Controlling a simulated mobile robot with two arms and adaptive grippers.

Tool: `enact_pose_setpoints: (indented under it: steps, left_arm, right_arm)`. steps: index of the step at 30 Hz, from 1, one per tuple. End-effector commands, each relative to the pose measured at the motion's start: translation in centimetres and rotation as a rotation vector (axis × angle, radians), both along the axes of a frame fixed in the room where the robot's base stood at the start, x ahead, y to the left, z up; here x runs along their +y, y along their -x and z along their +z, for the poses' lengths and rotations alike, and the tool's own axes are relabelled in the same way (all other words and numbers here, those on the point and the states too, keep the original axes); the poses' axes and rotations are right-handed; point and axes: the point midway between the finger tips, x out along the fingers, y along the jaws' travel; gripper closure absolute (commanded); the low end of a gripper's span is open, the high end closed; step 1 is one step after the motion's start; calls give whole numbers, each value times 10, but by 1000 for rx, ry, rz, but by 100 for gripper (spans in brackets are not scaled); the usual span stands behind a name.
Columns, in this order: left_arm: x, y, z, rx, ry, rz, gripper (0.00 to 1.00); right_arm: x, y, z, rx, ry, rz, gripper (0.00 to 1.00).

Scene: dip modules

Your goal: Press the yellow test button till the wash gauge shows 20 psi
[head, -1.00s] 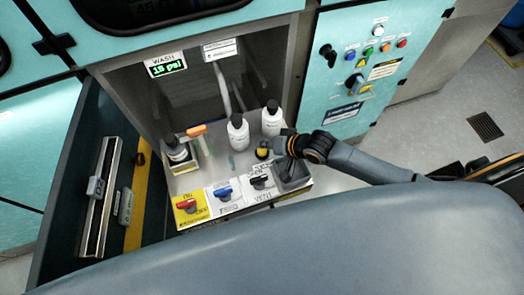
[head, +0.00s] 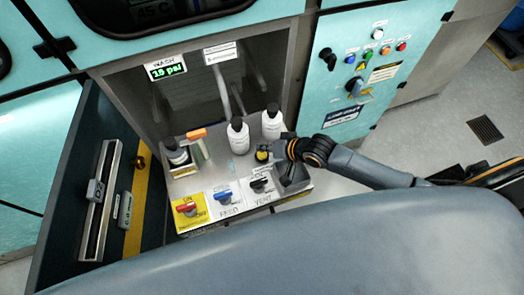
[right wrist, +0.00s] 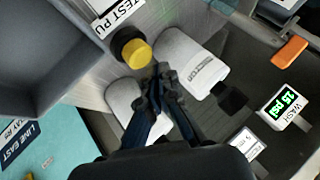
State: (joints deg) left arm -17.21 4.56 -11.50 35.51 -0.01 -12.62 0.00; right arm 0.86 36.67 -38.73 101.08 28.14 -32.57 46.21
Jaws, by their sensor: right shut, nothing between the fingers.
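The yellow test button (head: 262,154), a round cap on a dark collar, stands on the steel deck beside the white bottles. It also shows in the right wrist view (right wrist: 138,53). My right gripper (right wrist: 166,72) is shut and empty, its fingertips close beside the button, with a small gap between them in the wrist picture. In the head view the right gripper (head: 277,149) is just right of the button. The wash gauge (head: 166,68) has green digits that appear to read 15 psi; it also shows in the right wrist view (right wrist: 286,106). My left gripper is not in view.
Two white bottles (head: 238,135) (head: 272,121) stand behind the button. A grey bin (head: 290,178) is at right.

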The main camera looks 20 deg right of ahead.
Motion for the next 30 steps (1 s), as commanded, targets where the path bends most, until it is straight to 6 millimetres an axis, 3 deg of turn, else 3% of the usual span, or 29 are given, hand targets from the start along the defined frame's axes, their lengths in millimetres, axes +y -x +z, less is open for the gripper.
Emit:
enact_pose_setpoints:
  steps: [30]
  left_arm:
    - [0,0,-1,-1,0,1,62]
  right_arm:
    - [0,0,-9,0,0,0,100]
